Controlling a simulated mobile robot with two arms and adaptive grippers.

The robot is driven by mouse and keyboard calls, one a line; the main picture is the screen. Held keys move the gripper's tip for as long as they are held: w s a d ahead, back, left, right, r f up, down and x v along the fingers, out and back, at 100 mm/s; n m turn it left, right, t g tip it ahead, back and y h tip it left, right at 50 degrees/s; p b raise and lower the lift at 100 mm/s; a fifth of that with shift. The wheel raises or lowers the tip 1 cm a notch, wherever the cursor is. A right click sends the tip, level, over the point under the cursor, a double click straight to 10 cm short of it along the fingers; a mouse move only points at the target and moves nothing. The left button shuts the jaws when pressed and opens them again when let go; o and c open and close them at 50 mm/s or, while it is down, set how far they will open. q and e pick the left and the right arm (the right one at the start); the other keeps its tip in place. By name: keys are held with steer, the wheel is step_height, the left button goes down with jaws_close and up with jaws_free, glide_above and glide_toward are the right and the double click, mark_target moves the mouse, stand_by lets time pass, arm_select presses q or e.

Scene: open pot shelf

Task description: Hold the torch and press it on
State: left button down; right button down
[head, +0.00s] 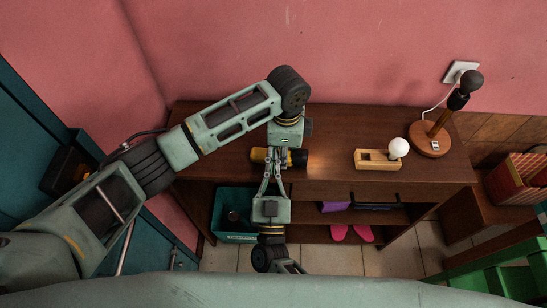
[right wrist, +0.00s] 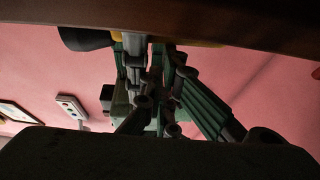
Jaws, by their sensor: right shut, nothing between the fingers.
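The torch, yellow (head: 258,155) with a black end (head: 299,157), lies across the dark wooden top of the shelf near its front edge in the head view. Part of it shows at the top of the right wrist view (right wrist: 85,38). My left gripper (head: 285,146) is right over the torch's middle; its fingers are mostly hidden, so its grip cannot be told. My right gripper (head: 275,157) reaches up from the front, shut and empty, its tips at the torch's middle. Whether they touch the torch is unclear.
A wooden block with a white ball (head: 398,148) and a lamp on a round wooden base (head: 430,140) stand to the right on the top. Below are a teal bin (head: 222,236), a purple item (head: 335,207) and pink shoes (head: 352,233). The top's far left is clear.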

arm_select(q)
steer(key=shift+s, duration=0.15)
arm_select(e)
steer(key=shift+s+d+f+g, duration=0.1)
steer(key=shift+d+f+g, duration=0.05)
steer(key=shift+f, duration=0.4)
steer(key=shift+d+f+g, duration=0.1)
steer(key=shift+f+g, duration=0.05)
steer(key=shift+f, duration=0.35)
steer(key=shift+s+f, duration=0.25)
steer(key=shift+s, duration=0.2)
steer(key=s, duration=0.6)
steer(key=shift+s+a+f, duration=0.2)
steer(key=shift+a+f, duration=0.05)
steer(key=shift+f, duration=0.1)
steer(key=shift+s+r, duration=0.2)
steer(key=shift+s, duration=0.75)
arm_select(q)
steer(key=shift+w+f, duration=0.1)
steer(key=shift+w, duration=0.1)
